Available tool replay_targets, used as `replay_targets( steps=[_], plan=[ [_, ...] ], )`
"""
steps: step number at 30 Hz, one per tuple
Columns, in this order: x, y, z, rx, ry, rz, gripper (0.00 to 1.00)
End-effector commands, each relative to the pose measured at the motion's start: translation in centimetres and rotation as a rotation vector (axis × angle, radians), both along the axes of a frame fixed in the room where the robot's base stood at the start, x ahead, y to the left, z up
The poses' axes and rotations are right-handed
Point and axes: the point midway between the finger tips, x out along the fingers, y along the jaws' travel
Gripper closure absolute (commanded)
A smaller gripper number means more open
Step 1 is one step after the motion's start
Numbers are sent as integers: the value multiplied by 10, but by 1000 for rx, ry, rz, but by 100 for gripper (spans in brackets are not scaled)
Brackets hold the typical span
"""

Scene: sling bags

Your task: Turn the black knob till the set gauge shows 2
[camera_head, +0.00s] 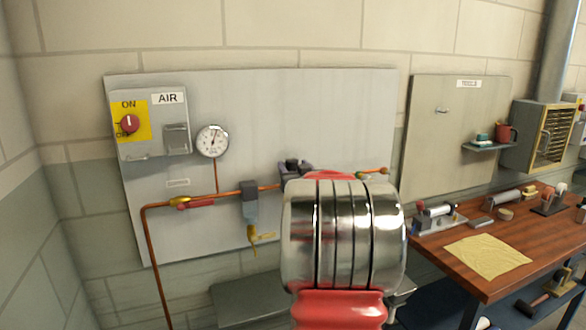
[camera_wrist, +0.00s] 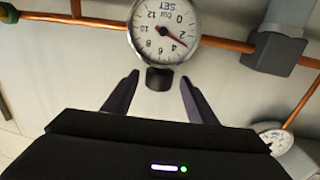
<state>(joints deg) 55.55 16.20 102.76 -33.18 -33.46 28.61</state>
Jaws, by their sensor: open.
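In the wrist view, the black knob (camera_wrist: 159,79) sits just below the set gauge (camera_wrist: 164,28), which appears upside down. Its red needle points between 2 and 4, close to 3. My gripper (camera_wrist: 158,79) is open, with one dark finger on each side of the knob. I see gaps between the fingers and the knob, and the knob is not held. In the head view, my gripper (camera_head: 293,168) shows as a dark shape behind my arm against the panel. The knob and set gauge are hidden there by my arm.
A copper pipe (camera_head: 152,242) runs along the grey panel (camera_head: 330,110). A filter unit (camera_head: 250,205), another gauge (camera_head: 212,140) and a red ON switch (camera_head: 130,124) are to the left. A wooden bench (camera_head: 450,270) with tools and a yellow cloth stands right.

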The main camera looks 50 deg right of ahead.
Motion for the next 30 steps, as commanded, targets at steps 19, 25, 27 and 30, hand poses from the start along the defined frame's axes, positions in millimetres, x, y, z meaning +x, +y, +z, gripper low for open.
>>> replay_targets(
  steps=[19, 25, 27, 30],
  plan=[
    [0, 0, 0, 0, 0, 0, 75],
    [1, 0, 0, 0, 0, 2, 89],
    [1, 4, 0, -1, 1, 3, 89],
    [2, 3, 0, -1, 0, 5, 89]
  ],
)
